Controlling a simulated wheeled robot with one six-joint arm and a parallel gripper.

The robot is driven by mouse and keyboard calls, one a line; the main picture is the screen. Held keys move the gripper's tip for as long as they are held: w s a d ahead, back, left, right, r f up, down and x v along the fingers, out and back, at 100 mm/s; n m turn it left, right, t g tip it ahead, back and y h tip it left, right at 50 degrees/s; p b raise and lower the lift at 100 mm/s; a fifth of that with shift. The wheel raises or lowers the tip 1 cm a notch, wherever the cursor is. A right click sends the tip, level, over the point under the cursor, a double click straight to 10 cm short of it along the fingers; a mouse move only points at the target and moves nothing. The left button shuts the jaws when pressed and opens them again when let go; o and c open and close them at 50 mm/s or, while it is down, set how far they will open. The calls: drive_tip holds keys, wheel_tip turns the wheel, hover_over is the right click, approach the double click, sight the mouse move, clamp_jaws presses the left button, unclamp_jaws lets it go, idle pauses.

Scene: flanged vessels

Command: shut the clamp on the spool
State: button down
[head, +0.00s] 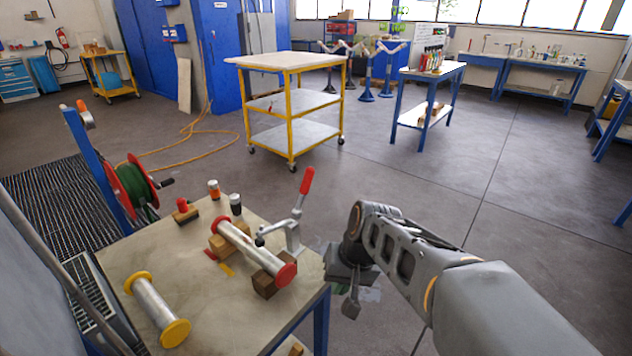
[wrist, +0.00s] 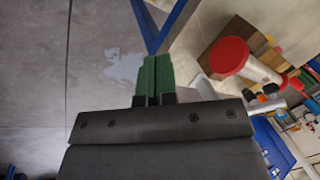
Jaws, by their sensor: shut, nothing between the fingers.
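The spool (head: 248,249) is a pale metal tube with red end flanges. It lies across wooden blocks (head: 264,284) on the bench. The toggle clamp (head: 293,236) stands beside the spool's right side. Its red handle (head: 306,181) points up, leaning slightly right, and its arm reaches left toward the tube. I cannot tell whether its tip touches the spool. My gripper (head: 351,307) is right of the bench edge, apart from clamp and spool. In the wrist view its green fingertips (wrist: 157,74) are together and empty. The spool's red flange (wrist: 229,56) shows right of them.
A second spool with yellow flanges (head: 157,310) lies on the bench (head: 216,318) at the front left. Small capped pieces (head: 235,204) stand at its back. A cable reel (head: 132,188) is at the left. Floor right of the bench is clear; a yellow cart (head: 290,62) stands beyond.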

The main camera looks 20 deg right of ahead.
drive_tip(key=w+m+y+b, duration=0.2)
drive_tip(key=w+m+y, duration=0.1)
drive_tip(key=w+y, duration=0.3)
drive_tip(key=m+t+y+b, duration=0.45)
drive_tip(key=t+y, duration=0.35)
drive_tip(key=y, duration=0.2)
approach(304, 190)
drive_tip(key=w+d+f, duration=0.1)
drive_tip(key=w+d, duration=0.2)
drive_tip(key=d, duration=0.5)
drive_tip(key=s+a+x, duration=0.1)
drive_tip(key=s+x, duration=0.1)
drive_tip(key=x, duration=1)
drive_tip(key=shift+s+r+p, duration=0.25)
drive_tip(key=shift+p, duration=0.05)
drive_tip(key=shift+a+m, duration=0.15)
drive_tip(key=shift+m, duration=0.1)
drive_tip(key=shift+s+a+r+n+h+b, duration=0.15)
drive_tip(key=shift+r+n+h+b, duration=0.15)
drive_tip(key=shift+n, duration=0.2)
